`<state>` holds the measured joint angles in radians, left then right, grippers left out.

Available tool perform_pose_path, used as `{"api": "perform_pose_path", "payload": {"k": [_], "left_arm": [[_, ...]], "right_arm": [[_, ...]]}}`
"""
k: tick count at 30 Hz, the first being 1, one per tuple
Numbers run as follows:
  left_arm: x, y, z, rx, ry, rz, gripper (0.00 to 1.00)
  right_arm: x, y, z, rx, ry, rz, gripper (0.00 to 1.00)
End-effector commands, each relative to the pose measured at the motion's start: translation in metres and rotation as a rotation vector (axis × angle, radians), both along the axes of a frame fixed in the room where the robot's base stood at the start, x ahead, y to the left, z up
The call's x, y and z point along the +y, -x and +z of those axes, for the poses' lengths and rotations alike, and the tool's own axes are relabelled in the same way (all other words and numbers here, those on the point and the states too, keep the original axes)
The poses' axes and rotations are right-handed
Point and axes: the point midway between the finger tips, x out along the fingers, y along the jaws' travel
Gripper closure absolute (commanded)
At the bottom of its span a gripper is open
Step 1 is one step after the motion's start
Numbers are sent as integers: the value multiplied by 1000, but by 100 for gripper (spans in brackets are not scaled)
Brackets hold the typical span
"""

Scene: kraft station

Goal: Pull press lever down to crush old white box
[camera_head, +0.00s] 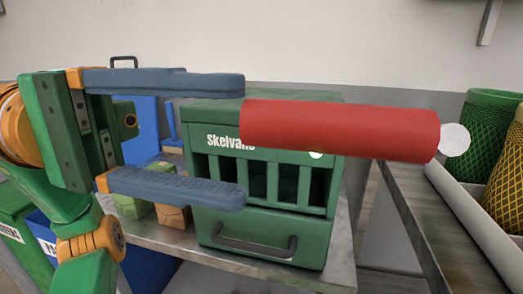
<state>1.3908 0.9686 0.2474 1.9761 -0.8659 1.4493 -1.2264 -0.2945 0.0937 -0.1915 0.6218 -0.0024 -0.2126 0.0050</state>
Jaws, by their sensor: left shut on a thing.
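The press is a green cabinet (265,215) with dark slats, a partly hidden white label and a grey pull handle low on its front. The red press lever handle (340,130) lies across the upper part of the press, nearly level, with a pale round end piece (455,140) at its right. My left gripper (243,140) comes in from the left, its two blue-grey fingers above and below the left end of the red handle, shut on it. I cannot make out the old white box; the press interior is dark. My right gripper is not in view.
The press stands on a grey metal bench (340,268). Small green and brown boxes (173,215) and blue bins (140,120) sit at the left. Yellow-green mesh-patterned containers (485,125) and a pale tube (470,215) are at the right.

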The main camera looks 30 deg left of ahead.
Motion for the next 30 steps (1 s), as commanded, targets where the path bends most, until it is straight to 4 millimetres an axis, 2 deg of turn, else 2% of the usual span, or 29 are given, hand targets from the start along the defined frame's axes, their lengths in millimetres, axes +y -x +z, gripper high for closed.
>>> {"api": "perform_pose_path", "payload": {"k": [8,30], "left_arm": [[3,1,0,1,-2,1,38],[71,20,2,2,1,2,38]], "right_arm": [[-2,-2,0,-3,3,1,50],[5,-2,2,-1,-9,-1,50]]}}
